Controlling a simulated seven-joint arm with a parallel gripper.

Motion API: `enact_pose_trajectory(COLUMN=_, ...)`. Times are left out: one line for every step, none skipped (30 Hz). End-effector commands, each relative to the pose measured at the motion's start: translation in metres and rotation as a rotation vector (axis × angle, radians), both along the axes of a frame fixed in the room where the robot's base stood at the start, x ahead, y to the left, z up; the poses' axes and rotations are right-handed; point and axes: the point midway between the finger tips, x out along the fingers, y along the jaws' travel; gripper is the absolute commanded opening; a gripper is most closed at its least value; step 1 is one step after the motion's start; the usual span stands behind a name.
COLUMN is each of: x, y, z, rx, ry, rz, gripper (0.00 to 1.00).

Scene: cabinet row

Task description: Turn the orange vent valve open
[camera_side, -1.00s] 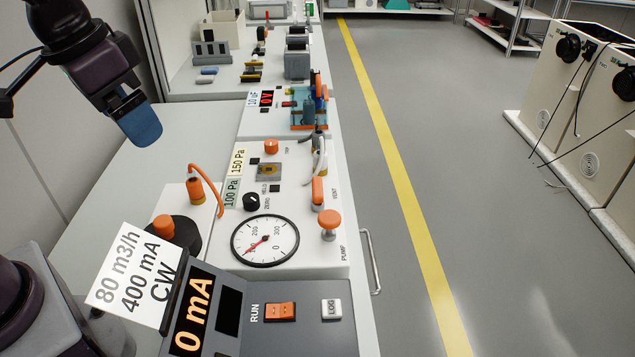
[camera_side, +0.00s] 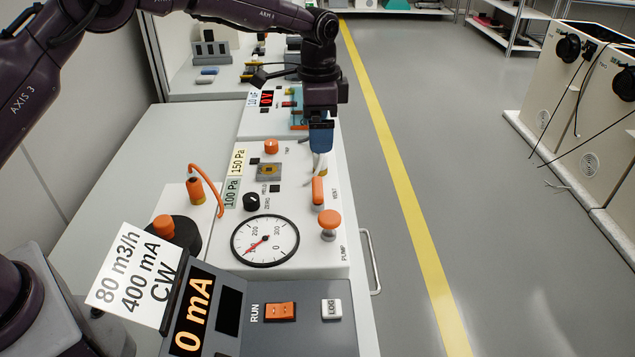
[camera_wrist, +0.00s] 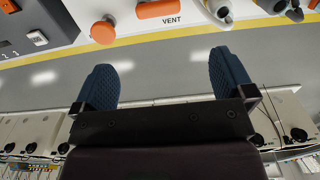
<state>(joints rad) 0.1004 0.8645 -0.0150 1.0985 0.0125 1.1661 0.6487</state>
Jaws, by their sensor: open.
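The orange vent valve handle (camera_side: 318,190) lies on the white panel beside the VENT label. Its long side runs along the panel, front to back in the side view. My gripper (camera_side: 321,140) is above the panel just behind the valve in the side view, with blue fingers pointing down. In the wrist view my gripper (camera_wrist: 165,80) has its two blue fingers wide apart with nothing between them. The fingers are apart from the handle.
The orange PUMP knob (camera_side: 329,222) stands just in front of the valve. A round gauge (camera_side: 265,241) with a red needle is to its left. Grey hose fittings (camera_wrist: 217,10) show beside the valve. A metal rail (camera_side: 371,262) runs along the panel's right edge, with open floor beyond.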

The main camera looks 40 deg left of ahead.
Motion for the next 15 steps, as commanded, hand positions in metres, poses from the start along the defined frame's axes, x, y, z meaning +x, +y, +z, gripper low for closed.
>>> enact_pose_trajectory(x=-0.003, y=0.0, z=-0.005, rx=0.001, ry=0.014, rz=-0.017, gripper=1.0)
enact_pose_trajectory(x=-0.003, y=0.0, z=-0.006, rx=0.002, ry=0.015, rz=-0.023, gripper=1.0)
enact_pose_trajectory(x=-0.003, y=0.001, z=-0.01, rx=0.002, ry=0.015, rz=-0.026, gripper=1.0)
enact_pose_trajectory(x=-0.003, y=0.001, z=-0.013, rx=0.002, ry=0.016, rz=-0.026, gripper=1.0)
enact_pose_trajectory(x=-0.003, y=0.001, z=-0.017, rx=0.002, ry=0.018, rz=-0.026, gripper=1.0)
enact_pose_trajectory(x=-0.004, y=0.001, z=-0.023, rx=0.002, ry=0.018, rz=-0.025, gripper=1.0)
enact_pose_trajectory(x=-0.004, y=0.001, z=-0.028, rx=0.002, ry=0.016, rz=-0.025, gripper=1.0)
enact_pose_trajectory(x=-0.004, y=0.001, z=-0.034, rx=0.002, ry=0.018, rz=-0.024, gripper=1.0)
enact_pose_trajectory(x=-0.004, y=0.001, z=-0.042, rx=0.002, ry=0.018, rz=-0.024, gripper=1.0)
enact_pose_trajectory(x=-0.004, y=0.001, z=-0.049, rx=0.002, ry=0.019, rz=-0.023, gripper=1.0)
enact_pose_trajectory(x=-0.004, y=0.001, z=-0.055, rx=0.002, ry=0.018, rz=-0.023, gripper=1.0)
enact_pose_trajectory(x=-0.004, y=0.001, z=-0.064, rx=0.002, ry=0.019, rz=-0.023, gripper=1.0)
enact_pose_trajectory(x=-0.004, y=0.001, z=-0.071, rx=0.002, ry=0.018, rz=-0.023, gripper=1.0)
enact_pose_trajectory(x=-0.004, y=0.001, z=-0.077, rx=0.002, ry=0.019, rz=-0.023, gripper=1.0)
enact_pose_trajectory(x=-0.004, y=0.001, z=-0.085, rx=0.002, ry=0.018, rz=-0.023, gripper=1.0)
